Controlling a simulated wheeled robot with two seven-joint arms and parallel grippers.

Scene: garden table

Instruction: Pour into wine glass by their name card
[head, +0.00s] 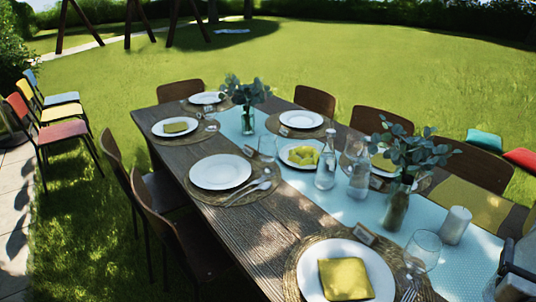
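A clear stemmed glass (423,249) stands near the front right place setting. A small name card (364,236) stands at the back edge of that setting; its writing is too small to read. Another glass (267,148) stands mid-table, with a small card (248,150) beside it. Two clear bottles stand upright on the runner, one (326,168) left of the other (358,181). A dark gripper-like part (519,272), probably my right gripper, is cut off at the lower right edge; its fingers cannot be made out. My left gripper is not in view.
The wooden table (258,233) carries a pale blue runner (352,208). A plate with a yellow napkin (345,279) is in front. Chairs line both sides.

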